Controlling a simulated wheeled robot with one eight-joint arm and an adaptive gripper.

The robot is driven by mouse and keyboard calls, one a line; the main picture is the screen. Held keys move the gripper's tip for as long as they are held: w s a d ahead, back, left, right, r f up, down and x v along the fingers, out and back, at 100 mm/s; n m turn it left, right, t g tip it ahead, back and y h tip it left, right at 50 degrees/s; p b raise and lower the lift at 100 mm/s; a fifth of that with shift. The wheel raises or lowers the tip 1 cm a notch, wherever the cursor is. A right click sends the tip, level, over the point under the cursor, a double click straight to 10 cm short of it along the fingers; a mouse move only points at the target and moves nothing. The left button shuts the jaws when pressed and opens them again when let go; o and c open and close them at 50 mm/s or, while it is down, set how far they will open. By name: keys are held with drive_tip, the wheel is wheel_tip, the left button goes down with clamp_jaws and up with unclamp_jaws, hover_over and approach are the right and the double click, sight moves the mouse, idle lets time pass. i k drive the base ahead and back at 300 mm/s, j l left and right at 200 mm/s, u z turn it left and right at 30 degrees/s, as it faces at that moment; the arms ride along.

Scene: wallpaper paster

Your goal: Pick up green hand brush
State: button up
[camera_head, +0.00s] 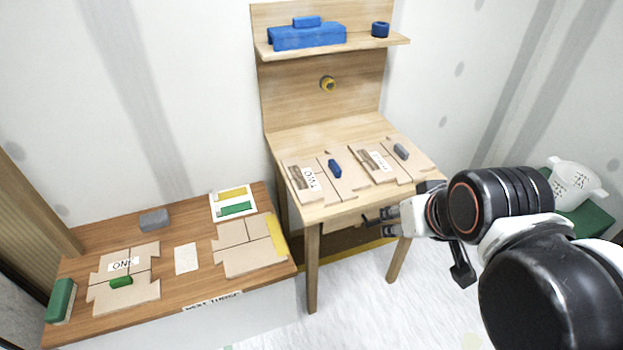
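A small green piece (121,282), brush-like in shape, lies on the pale board marked "ONE" (105,298) on the low brown table at the left. A larger green block with a pale side (60,300) stands at that table's left end. A flat green bar (236,208) lies on a white card at the back. I cannot tell for certain which of these is the hand brush. My gripper (374,217) is in front of the wooden desk, well to the right of all three. Nothing shows in it; its finger opening is too small to judge.
The wooden desk (315,138) holds boards with a blue piece (335,168) and a grey piece (401,151). Its shelf carries a blue box (308,37) and blue ring (380,29). A grey block (154,220) sits on the low table (190,285). Pale floor lies clear between.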

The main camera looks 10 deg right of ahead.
sight(60, 308)
drive_tip(key=u, duration=2.1)
